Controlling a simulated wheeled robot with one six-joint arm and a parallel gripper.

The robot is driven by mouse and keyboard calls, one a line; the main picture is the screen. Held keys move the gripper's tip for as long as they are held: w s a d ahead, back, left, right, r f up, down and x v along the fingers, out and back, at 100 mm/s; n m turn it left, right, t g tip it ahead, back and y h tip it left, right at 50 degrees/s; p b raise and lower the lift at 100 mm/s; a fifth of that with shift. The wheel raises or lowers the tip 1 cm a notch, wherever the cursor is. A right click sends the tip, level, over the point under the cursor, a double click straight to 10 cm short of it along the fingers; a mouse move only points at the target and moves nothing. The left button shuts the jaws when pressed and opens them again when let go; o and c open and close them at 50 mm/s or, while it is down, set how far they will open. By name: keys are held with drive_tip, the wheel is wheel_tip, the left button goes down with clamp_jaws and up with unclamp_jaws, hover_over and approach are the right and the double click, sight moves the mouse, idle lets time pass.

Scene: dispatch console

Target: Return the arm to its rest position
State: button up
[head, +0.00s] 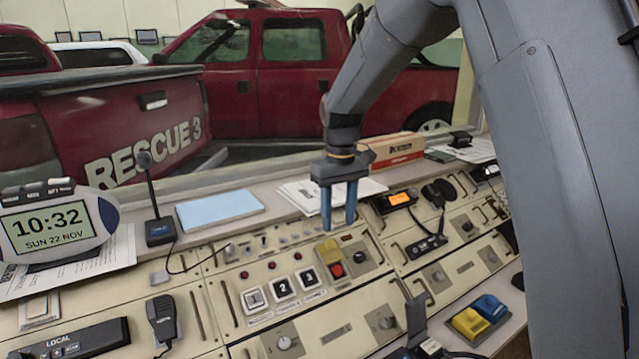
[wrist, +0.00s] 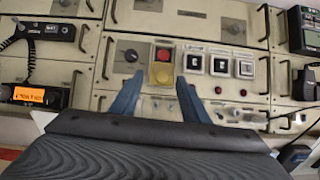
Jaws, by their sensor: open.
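My gripper (head: 338,226) hangs from my grey arm, pointing down at the console (head: 235,275). Its two blue fingers are apart with nothing between them. In the wrist view my gripper (wrist: 160,82) has its fingers on either side of a yellow cover (wrist: 163,73) and a red button (wrist: 161,54). In the head view the yellow cover (head: 327,248) stands raised behind the red button (head: 336,270), just below the fingertips. The fingers seem clear of the panel, but the exact gap cannot be told.
Numbered switches (head: 283,289) lie left of the red button. A desk microphone (head: 159,230), clock (head: 58,225) and blue pad (head: 219,208) are left. A handset (head: 428,243), orange-lit unit (head: 398,199) and cardboard box (head: 394,150) are right. Red trucks (head: 110,120) stand behind.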

drive_tip(key=s+d+f+m, duration=0.1)
drive_tip(key=s+d, duration=0.3)
drive_tip(key=s, duration=0.4)
drive_tip(key=s+d+f+m, duration=0.2)
drive_tip(key=s+d+f, duration=0.2)
drive_tip(key=s, duration=0.5)
drive_tip(key=s+d+f+m+t, duration=0.1)
drive_tip(key=s+d+f+m, duration=0.1)
drive_tip(key=s+d, duration=0.3)
drive_tip(key=s+f, duration=0.1)
drive_tip(key=s, duration=0.3)
drive_tip(key=shift+c, duration=0.5)
idle(1.5)
